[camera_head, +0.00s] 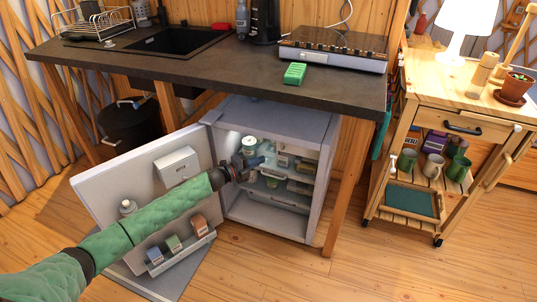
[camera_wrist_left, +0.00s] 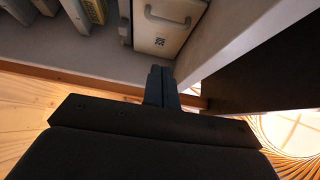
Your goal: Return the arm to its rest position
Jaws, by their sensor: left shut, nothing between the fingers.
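My left arm (camera_head: 150,220), in a green quilted sleeve, reaches in from the lower left across the open fridge door. My left gripper (camera_head: 258,161) is at the front of the open fridge compartment, near its upper shelves. Its fingers are together and empty. In the left wrist view the closed fingers (camera_wrist_left: 161,86) point at a pale box with a handle (camera_wrist_left: 165,25); I cannot tell whether they touch it. The small fridge (camera_head: 322,180) stands under the counter, with jars and packages on its shelves. My right gripper is not in view.
The fridge door (camera_head: 105,190) stands open to the left, with cartons in its lower rack. The dark counter (camera_head: 215,75) overhangs the fridge and carries a sink, a stove and a green sponge (camera_head: 295,73). A wooden cart (camera_head: 440,85) stands at right. Floor in front is clear.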

